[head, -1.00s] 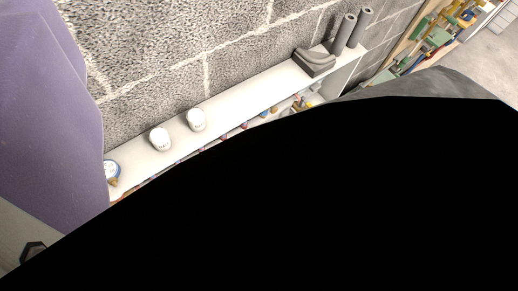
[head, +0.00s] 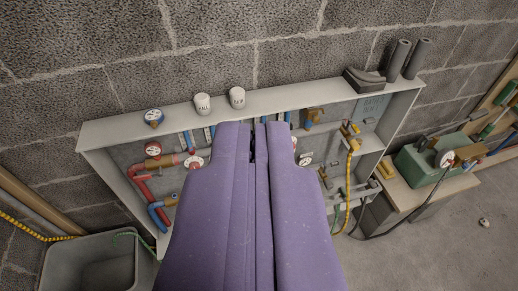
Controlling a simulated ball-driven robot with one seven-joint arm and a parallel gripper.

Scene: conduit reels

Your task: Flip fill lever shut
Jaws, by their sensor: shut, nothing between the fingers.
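My gripper (head: 258,128) is the purple pair of fingers in the middle of the head view, shut and empty. It points at the pipework inside a shallow grey wall cabinet (head: 103,130) and covers its middle. Brass valve fittings (head: 350,130) with a yellow hose sit in the cabinet's right part, to the right of my fingertips. A smaller brass fitting (head: 314,115) is nearer the fingers. I cannot tell which part is the fill lever or how it is set; it may be hidden behind my fingers.
Red pipes (head: 139,183) run below. Dark tubes (head: 398,60) stand at its top right. A green machine (head: 432,160) is on a bench at right, a grey bin (head: 92,265) at lower left.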

